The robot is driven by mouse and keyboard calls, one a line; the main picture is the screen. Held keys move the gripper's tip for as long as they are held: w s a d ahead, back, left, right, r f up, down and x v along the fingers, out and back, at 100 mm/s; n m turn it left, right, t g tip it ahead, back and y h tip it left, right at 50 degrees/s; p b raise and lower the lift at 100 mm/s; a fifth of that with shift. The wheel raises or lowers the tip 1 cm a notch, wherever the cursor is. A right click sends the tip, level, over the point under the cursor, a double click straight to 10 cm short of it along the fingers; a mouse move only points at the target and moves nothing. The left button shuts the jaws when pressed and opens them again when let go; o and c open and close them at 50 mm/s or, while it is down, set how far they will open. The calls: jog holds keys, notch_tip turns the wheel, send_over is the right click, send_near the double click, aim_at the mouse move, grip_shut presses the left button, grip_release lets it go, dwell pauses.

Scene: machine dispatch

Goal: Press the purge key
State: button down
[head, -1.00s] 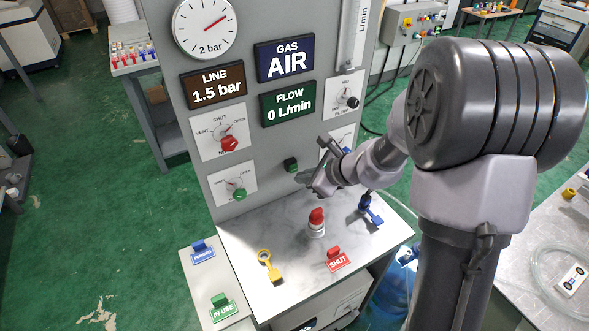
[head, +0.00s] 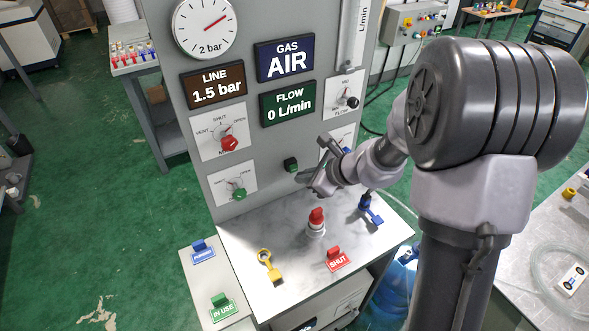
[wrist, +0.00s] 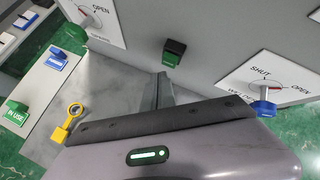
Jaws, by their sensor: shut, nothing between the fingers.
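The purge key is most likely the small dark green key (head: 291,164) low on the grey panel, left of my gripper. It also shows in the wrist view (wrist: 174,52), with a brighter green label face too small to read surely. My gripper (head: 308,178) is just right of and slightly below the key, in front of the panel. In the wrist view the shut fingers (wrist: 159,92) point toward the panel, below the key and apart from it. Nothing is held.
A red-topped fitting (head: 316,222), a yellow tag (head: 267,262) and a red SHUT tag (head: 337,260) stand on the metal shelf (head: 245,240). Knobs flank the key: a green one (head: 239,193) at left, a blue one (wrist: 265,108) at right.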

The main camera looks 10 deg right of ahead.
jog(key=shift+w, duration=0.1)
dwell(0.7)
jog(key=shift+w+a, duration=0.15)
jog(key=shift+w, duration=0.15)
jog(key=shift+w+a, duration=0.15)
jog(key=shift+w, duration=0.35)
dwell(0.7)
jog(key=shift+s, duration=0.1)
jog(key=shift+s+d+b, duration=0.3)
jog(key=shift+s+b, duration=0.1)
jog(key=shift+s, duration=0.4)
jog(key=s, duration=0.1)
jog(key=s+d+b, duration=0.1)
jog(key=s, duration=0.2)
jog(key=shift+s+d, duration=0.25)
jog(key=shift+s, duration=0.15)
dwell(0.4)
